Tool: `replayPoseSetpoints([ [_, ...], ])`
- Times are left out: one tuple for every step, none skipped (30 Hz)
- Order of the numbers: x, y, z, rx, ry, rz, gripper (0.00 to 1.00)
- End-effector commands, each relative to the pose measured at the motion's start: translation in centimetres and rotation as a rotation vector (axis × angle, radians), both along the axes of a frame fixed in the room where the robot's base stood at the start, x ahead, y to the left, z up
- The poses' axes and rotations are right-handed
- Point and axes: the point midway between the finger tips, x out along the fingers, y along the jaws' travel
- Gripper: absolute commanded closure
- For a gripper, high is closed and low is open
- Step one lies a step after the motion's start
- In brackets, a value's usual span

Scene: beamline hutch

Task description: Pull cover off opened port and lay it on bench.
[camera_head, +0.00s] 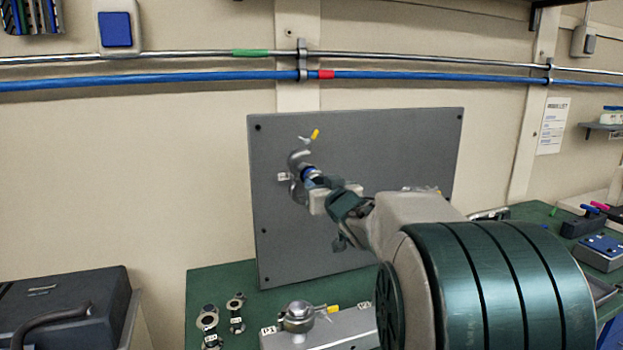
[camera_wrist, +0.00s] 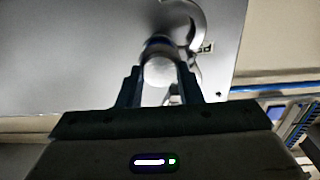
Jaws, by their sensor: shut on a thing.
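A grey upright panel (camera_head: 390,150) stands on the green bench (camera_head: 222,282). A metal port (camera_head: 297,160) with a yellow-tipped clamp sits on its left part. The clamp (camera_wrist: 190,22) hangs open as a curved ring in the wrist view. My gripper (camera_head: 318,184) reaches the port from the right. Its two fingers (camera_wrist: 160,80) are shut on the cover, which shows a blue band (camera_head: 308,174) in the head view and a pale round end (camera_wrist: 159,72) in the wrist view. The cover is at or very near the port; I cannot tell whether they touch.
Below the panel, a grey block (camera_head: 345,328) carries a second clamped fitting (camera_head: 298,316) with a yellow tip. Small metal fittings (camera_head: 208,320) lie to its left on the bench. A black case (camera_head: 70,310) stands at left. Bare bench shows left of the panel.

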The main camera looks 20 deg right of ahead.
Motion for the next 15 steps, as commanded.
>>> replayPoseSetpoints([
  [-0.2,0.0,0.1,0.000,-0.001,0.000,0.95],
  [-0.4,0.0,0.1,0.000,-0.002,-0.001,0.95],
  [-0.6,0.0,0.1,0.000,-0.002,-0.001,0.95],
  [-0.8,0.0,0.1,0.000,-0.003,-0.001,0.95],
  [-0.9,0.0,0.1,0.000,-0.002,-0.001,0.95],
  [-1.1,0.0,0.1,0.001,-0.002,-0.001,0.95],
  [-1.2,0.0,0.1,0.001,-0.001,-0.001,0.95],
  [-1.4,0.0,0.0,0.001,-0.001,-0.001,0.95],
  [-1.6,0.0,0.1,0.001,-0.002,-0.001,0.95],
  [-1.8,0.0,0.1,0.000,-0.002,-0.001,0.95],
  [-1.9,0.0,0.1,0.000,-0.002,-0.001,0.95],
  [-2.1,0.0,0.1,0.000,-0.002,-0.001,0.95],
  [-2.3,0.0,0.1,0.000,-0.002,-0.001,0.95],
  [-2.4,0.0,0.0,0.000,-0.001,0.000,0.95],
  [-2.6,0.0,0.0,0.000,-0.001,0.000,0.95],
])
